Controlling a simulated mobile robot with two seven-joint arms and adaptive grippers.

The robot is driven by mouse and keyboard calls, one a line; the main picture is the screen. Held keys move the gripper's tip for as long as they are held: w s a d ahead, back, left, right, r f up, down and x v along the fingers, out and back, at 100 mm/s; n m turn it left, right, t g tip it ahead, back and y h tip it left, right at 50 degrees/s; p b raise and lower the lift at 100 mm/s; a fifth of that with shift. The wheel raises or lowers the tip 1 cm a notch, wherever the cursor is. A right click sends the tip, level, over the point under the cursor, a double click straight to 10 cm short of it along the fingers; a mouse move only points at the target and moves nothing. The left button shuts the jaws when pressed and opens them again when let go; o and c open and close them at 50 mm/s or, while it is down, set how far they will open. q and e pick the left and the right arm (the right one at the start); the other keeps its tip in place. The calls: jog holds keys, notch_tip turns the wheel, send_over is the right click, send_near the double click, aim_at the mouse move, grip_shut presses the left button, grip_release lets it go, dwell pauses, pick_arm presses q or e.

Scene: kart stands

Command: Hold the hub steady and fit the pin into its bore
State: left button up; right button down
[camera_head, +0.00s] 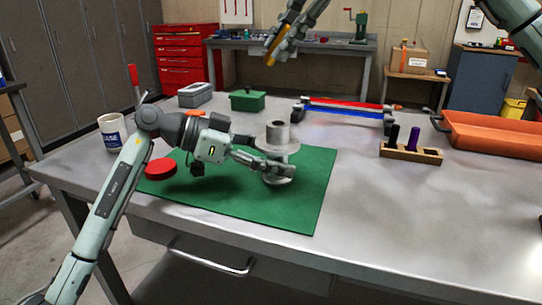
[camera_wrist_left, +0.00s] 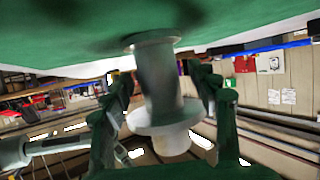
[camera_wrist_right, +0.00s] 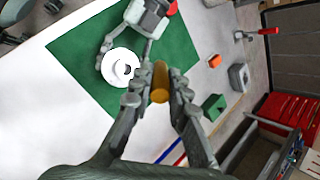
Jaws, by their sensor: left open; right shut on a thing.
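My right gripper (camera_wrist_right: 160,90) is shut on a gold-coloured pin (camera_wrist_right: 160,76), high above the table. In the head view the pin's end (camera_head: 270,61) points down, well apart from the hub.
A wooden rack (camera_head: 411,153) holds a black and a purple peg at the right. An orange tray (camera_head: 490,135) and a red and blue rail fixture (camera_head: 345,109) stand behind. A red round object (camera_head: 160,169) is beside my left wrist. The table's right front is clear.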

pick_arm(q)
jog(key=shift+c, duration=0.2)
grip_shut()
pick_arm(e)
jog(key=shift+a+f, duration=0.15)
jog(key=shift+a, duration=0.05)
notch_tip(320, 180, down, 6)
jog(key=m+g+h, duration=0.2)
jog(key=m+h, duration=0.4)
jog(key=m, duration=1)
jog(key=shift+f+m+h, duration=0.15)
jog(key=shift+m+h, duration=0.15)
jog(key=shift+w+a, duration=0.1)
